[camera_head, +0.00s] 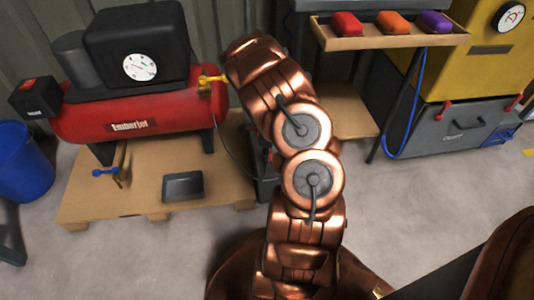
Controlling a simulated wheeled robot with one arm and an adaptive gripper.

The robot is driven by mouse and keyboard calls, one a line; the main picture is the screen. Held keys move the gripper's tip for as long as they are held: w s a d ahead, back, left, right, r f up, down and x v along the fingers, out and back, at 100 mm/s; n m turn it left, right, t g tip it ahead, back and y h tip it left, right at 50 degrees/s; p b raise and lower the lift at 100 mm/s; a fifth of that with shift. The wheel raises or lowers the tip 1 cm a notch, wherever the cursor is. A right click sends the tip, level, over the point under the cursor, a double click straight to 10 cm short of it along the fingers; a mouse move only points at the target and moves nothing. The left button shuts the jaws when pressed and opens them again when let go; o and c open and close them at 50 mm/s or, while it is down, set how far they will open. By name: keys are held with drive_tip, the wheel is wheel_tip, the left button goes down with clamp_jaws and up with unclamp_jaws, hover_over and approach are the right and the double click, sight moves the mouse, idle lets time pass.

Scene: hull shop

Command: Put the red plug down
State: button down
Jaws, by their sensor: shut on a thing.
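I cannot make out the red plug for certain. A small red thing (270,156) shows at the edge of a dark upright box, mostly hidden behind my copper arm. A red rounded piece (346,23) lies at the left end of a wooden tray (394,44) at the upper right; I cannot tell whether either is the plug. My arm rises through the middle of the view and bends at the top left. My gripper does not show, so its hold is hidden.
A red compressor (137,123) stands on a wooden pallet (147,199) at the left, with a black tablet-like thing (183,186) on it. A blue bin (22,160) is at the far left. An orange piece (392,23) and purple piece (436,22) share the tray.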

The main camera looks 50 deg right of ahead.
drive_tip(key=shift+f, duration=0.2)
drive_tip(key=c, duration=0.7)
unclamp_jaws()
wheel_tip(320, 180, up, 12)
drive_tip(key=p, duration=0.4)
drive_tip(key=s+a+r+n, duration=0.2)
drive_tip(key=a+r+n, duration=0.5)
drive_tip(key=a+r, duration=0.25)
drive_tip(key=s+a+r+n+g, duration=0.1)
drive_tip(key=s+a+r+n, duration=0.3)
drive_tip(key=a+n, duration=0.15)
drive_tip(key=s+a+r+n+g+y, duration=0.1)
drive_tip(key=s+a+r+n, duration=0.35)
drive_tip(key=a, duration=0.25)
drive_tip(key=s+a+r+n+g, duration=0.1)
drive_tip(key=s+a+r+n, duration=0.2)
drive_tip(key=s+a+n, duration=0.4)
drive_tip(key=s+n, duration=0.1)
drive_tip(key=s, duration=0.1)
drive_tip(key=s+a+r+n, duration=0.1)
drive_tip(key=s+a+n, duration=0.1)
drive_tip(key=s, duration=0.1)
drive_tip(key=s+a+r+n, duration=0.1)
drive_tip(key=s+a+n, duration=0.1)
drive_tip(key=s+n, duration=0.1)
drive_tip(key=shift+r+g+h, duration=0.25)
drive_tip(key=shift+g+h, duration=0.15)
